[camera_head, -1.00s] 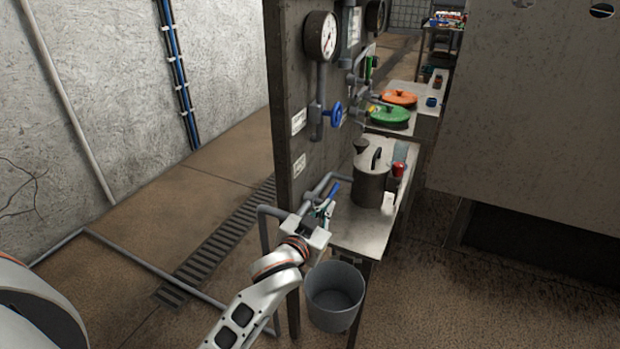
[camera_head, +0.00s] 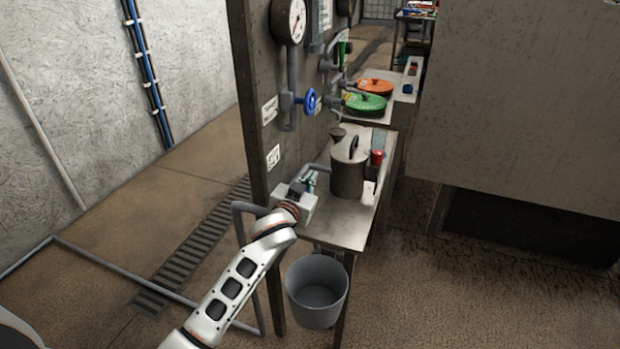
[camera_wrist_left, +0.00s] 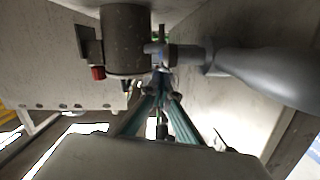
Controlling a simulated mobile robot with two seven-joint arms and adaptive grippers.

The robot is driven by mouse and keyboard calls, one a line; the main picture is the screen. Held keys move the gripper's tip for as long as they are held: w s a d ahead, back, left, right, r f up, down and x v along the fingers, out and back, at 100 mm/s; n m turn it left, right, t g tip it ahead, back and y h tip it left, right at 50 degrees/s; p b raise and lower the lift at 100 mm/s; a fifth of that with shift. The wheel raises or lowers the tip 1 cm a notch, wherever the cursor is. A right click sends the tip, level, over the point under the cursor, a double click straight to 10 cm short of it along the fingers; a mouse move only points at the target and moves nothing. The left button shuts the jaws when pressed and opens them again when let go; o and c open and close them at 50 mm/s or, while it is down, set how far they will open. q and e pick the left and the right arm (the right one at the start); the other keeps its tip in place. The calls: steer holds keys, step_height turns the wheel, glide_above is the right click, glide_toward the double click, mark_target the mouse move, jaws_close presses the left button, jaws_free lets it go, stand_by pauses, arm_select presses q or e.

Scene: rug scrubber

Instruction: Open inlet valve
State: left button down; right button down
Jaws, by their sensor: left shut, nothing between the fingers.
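My left gripper (camera_head: 309,183) is at a grey pipe beside the panel, at the near left end of the metal bench. In the left wrist view its fingers (camera_wrist_left: 160,92) are closed together with nothing between them. A grey pipe (camera_wrist_left: 187,56) ends in a small fitting with a bit of blue (camera_wrist_left: 151,48) just beyond the fingertips. I cannot tell whether they touch. The gripper hides most of this fitting in the head view. A blue handwheel (camera_head: 310,102) sits higher on the panel, away from the gripper. My right gripper is not in view.
A metal can (camera_head: 347,178) stands on the bench (camera_head: 342,232), close to the gripper. A grey bucket (camera_head: 317,291) is below. The upright panel (camera_head: 256,120) borders the left side.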

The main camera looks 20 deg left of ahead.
arm_select(q)
steer(key=shift+w+a+f, duration=0.1)
steer(key=shift+a+f, duration=0.05)
steer(key=shift+f, duration=0.5)
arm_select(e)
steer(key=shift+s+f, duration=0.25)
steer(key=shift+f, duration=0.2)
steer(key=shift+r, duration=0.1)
arm_select(q)
steer(key=shift+w+f, duration=0.15)
steer(key=shift+f, duration=0.45)
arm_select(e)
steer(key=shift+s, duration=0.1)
